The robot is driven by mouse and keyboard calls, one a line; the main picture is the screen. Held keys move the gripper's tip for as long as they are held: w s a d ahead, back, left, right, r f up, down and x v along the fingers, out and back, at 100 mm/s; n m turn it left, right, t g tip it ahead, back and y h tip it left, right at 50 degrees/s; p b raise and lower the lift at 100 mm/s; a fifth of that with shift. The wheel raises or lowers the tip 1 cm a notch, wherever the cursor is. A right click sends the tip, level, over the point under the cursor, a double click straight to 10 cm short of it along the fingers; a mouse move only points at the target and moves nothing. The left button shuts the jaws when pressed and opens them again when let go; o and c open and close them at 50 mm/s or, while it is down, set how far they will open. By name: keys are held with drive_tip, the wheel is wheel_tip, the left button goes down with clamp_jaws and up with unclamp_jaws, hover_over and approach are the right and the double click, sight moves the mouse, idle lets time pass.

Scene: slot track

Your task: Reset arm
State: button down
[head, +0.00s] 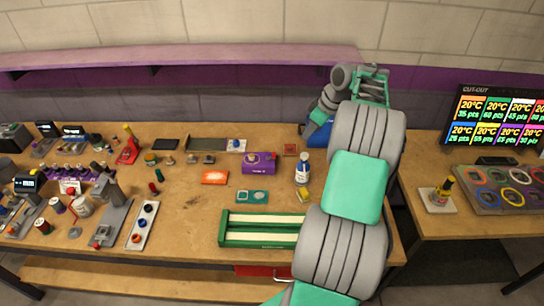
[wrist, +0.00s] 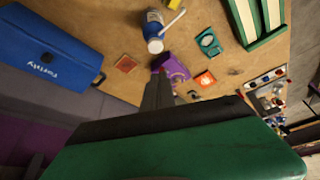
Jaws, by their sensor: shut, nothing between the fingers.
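My arm rises across the right part of the head view and bends near the purple shelf, over the back of the workbench (head: 185,215). In the wrist view my gripper (wrist: 158,78) shows as two dark fingers closed together, with nothing between them. They point out over the bench, and the tips appear in front of the purple box (wrist: 176,66). I cannot tell how far above it they are. In the head view the fingertips cannot be made out; the arm hides part of the bench.
A blue case (wrist: 45,55), partly hidden by my arm in the head view (head: 318,134), lies close to the arm. A white-and-blue bottle (head: 302,172) and green slotted track (head: 262,240) stand nearby.

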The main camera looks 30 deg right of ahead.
drive_tip(key=f+m, duration=0.1)
drive_tip(key=s+f+m, duration=0.1)
drive_tip(key=m, duration=0.1)
drive_tip(key=f+m, duration=0.1)
drive_tip(key=m, duration=0.1)
drive_tip(key=shift+s+d+f, duration=0.3)
drive_tip(key=shift+d+f, duration=0.05)
drive_tip(key=shift+f, duration=0.05)
drive_tip(key=s+a+f+m+g, duration=0.25)
drive_tip(key=s+a+m, duration=0.2)
drive_tip(key=s, duration=0.25)
drive_tip(key=s+a+f+m+g, duration=0.1)
drive_tip(key=s+a+f+m, duration=0.25)
drive_tip(key=s+a, duration=0.2)
drive_tip(key=s+a+r+n+h+b, duration=0.1)
drive_tip(key=s+a+r, duration=0.15)
drive_tip(key=a, duration=0.45)
drive_tip(key=s+a+r+n+h, duration=0.1)
drive_tip(key=s+a+r, duration=0.15)
drive_tip(key=a, duration=0.45)
drive_tip(key=w+a+r+n+t, duration=0.1)
drive_tip(key=a+r+n+t, duration=0.1)
drive_tip(key=a, duration=0.4)
drive_tip(key=w+a+r+n+t+b, duration=0.1)
drive_tip(key=w+a+r+n+t, duration=0.1)
drive_tip(key=a+r, duration=0.4)
drive_tip(key=shift+a+r+n, duration=0.25)
drive_tip(key=shift+a+n, duration=0.15)
drive_tip(key=shift+n, duration=0.5)
